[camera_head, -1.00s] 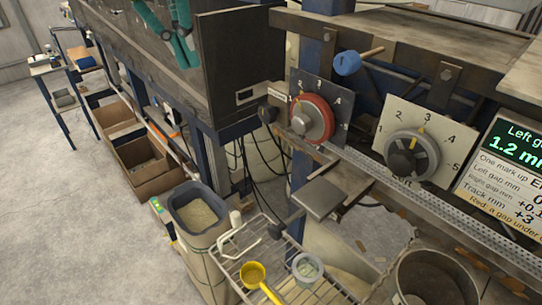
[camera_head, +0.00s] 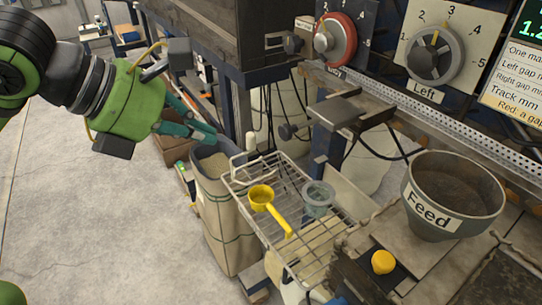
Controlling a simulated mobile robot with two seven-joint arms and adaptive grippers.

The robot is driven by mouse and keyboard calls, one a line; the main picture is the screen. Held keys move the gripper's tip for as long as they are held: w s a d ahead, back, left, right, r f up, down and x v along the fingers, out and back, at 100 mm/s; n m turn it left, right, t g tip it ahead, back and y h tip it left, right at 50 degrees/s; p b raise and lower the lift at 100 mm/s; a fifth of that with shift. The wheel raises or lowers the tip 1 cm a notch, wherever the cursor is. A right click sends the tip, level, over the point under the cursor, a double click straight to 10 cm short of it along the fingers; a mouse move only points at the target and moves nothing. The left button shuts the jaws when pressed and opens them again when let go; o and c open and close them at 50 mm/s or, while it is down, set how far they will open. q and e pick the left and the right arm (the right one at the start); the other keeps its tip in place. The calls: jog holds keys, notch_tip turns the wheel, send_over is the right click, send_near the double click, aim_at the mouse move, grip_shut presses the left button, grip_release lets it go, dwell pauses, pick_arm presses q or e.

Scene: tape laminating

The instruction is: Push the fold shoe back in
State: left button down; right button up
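A flat grey metal plate (camera_head: 338,112) on a bracket sticks out from the perforated rail below the dials; it looks like the fold shoe, but I cannot be sure. A dark round knob (camera_head: 288,132) sits at its left. My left gripper (camera_head: 212,136), with teal fingers on a green body, is left of the plate, above the grey-lined bin and well apart from the plate. Its fingers slant towards each other in this view, and I cannot tell how far apart the tips are. Nothing shows between them. My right gripper is not in view.
A wire rack (camera_head: 270,232) holds a yellow scoop (camera_head: 262,197) and a clear cup (camera_head: 318,198). A Feed hopper (camera_head: 440,222) stands at right. The grey-lined bin (camera_head: 222,168) is left of the rack. Red and grey dials (camera_head: 436,55) are above. Cables hang behind the plate.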

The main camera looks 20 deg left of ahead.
pick_arm(q)
jog(key=w+d+r+p+x, duration=0.1)
jog(key=p+x, duration=0.4)
jog(key=x, duration=0.7)
jog(key=shift+w+r, duration=0.3)
jog(key=shift+w, duration=0.25)
jog(key=shift+d, duration=0.15)
